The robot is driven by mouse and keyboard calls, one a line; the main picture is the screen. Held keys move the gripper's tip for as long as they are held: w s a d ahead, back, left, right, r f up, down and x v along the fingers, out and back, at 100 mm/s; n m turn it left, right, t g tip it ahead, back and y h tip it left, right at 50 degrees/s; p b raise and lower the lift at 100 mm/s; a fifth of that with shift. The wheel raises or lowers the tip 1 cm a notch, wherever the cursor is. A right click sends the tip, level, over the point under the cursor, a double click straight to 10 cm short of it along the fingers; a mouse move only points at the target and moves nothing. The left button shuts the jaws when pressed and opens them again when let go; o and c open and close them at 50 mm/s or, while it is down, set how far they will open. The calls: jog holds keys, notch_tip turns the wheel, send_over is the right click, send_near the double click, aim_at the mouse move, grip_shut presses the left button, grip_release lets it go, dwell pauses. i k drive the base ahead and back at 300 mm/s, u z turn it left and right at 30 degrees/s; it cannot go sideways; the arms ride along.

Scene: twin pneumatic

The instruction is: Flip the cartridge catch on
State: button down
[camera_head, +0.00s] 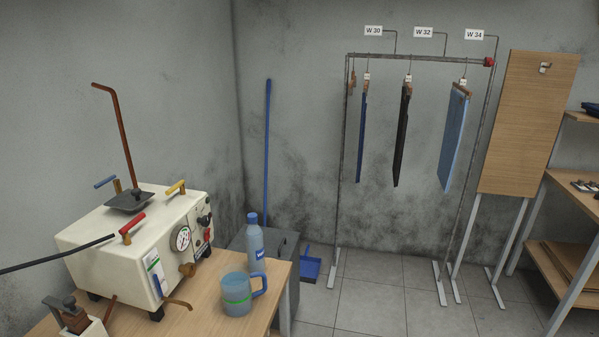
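A cream-white machine (135,245) stands on the wooden table at the left. My gripper is not in view.
A black hose (55,257) crosses from the left. A garment rack (420,58) stands behind; floor in front is clear.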

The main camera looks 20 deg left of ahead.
aim_at(66, 305)
jog(key=i, duration=1.9)
jog(key=u, duration=3.3)
